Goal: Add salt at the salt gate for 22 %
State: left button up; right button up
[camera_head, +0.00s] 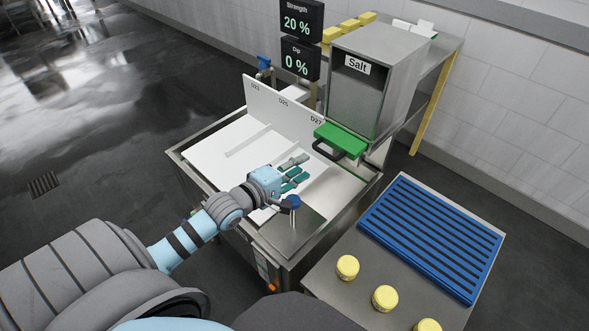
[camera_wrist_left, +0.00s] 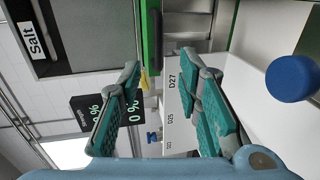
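The steel salt hopper (camera_head: 375,80) carries a "Salt" label. At its foot is the green salt gate (camera_head: 341,138) with a black handle (camera_head: 325,150). The upper display (camera_head: 297,22) reads Strength 20 %, the lower display (camera_head: 299,60) reads Dp 0 %. My left gripper (camera_head: 300,168) is over the white-lined vat, in front of and below the gate, apart from it. In the left wrist view its fingers (camera_wrist_left: 168,76) are spread with nothing between them. The green gate (camera_wrist_left: 151,45) and hopper (camera_wrist_left: 80,35) also show there. My right gripper is not in view.
A blue knob (camera_head: 291,201) stands close to my left gripper. At the right, a steel table holds a blue slatted rack (camera_head: 435,235) and three yellow round pieces (camera_head: 385,298). Yellow blocks (camera_head: 350,26) lie behind the hopper.

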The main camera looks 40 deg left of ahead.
pick_arm(q)
jog(key=shift+v, duration=1.2)
